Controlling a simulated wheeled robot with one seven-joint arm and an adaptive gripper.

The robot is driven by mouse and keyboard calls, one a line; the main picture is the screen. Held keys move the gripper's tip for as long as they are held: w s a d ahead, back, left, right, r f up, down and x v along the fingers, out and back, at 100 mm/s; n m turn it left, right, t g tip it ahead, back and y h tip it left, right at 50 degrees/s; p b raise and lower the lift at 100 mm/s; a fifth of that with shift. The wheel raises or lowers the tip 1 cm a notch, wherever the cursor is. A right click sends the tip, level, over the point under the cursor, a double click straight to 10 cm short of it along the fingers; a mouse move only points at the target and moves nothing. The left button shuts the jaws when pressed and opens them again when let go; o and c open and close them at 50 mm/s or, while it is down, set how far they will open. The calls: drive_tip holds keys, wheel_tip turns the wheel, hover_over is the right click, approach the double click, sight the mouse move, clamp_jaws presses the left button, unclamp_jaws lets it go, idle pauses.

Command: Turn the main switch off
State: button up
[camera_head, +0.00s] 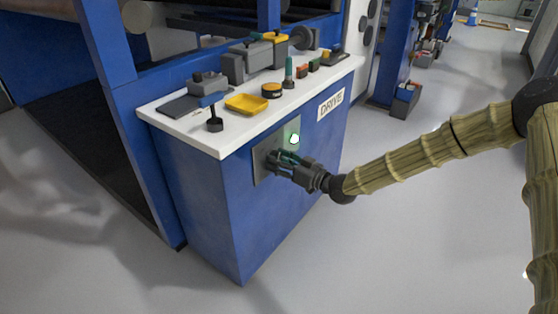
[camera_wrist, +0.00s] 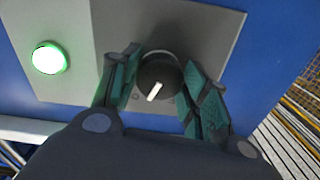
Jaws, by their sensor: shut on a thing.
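The main switch is a dark round knob (camera_wrist: 160,71) with a white pointer mark on a grey plate (camera_wrist: 210,28). In the wrist view the pointer is aimed down and slightly left. My gripper (camera_wrist: 160,64) has its teal fingers on both sides of the knob and is shut on it. In the head view my gripper (camera_head: 273,161) reaches the plate (camera_head: 261,174) on the front of the blue cabinet, and the knob is hidden behind the fingers. A round lamp (camera_head: 294,138) beside the switch glows green; it also shows in the wrist view (camera_wrist: 48,58).
Grey floor (camera_head: 410,240) is clear in front and right. Blue machine frames stand behind.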

drive_tip(key=n, duration=1.1)
drive_tip(key=shift+n, duration=0.3)
idle(0.4)
drive_tip(key=o, duration=1)
drive_tip(key=shift+d, duration=0.1)
drive_tip(key=v, duration=1.2)
drive_tip(key=shift+f, duration=0.1)
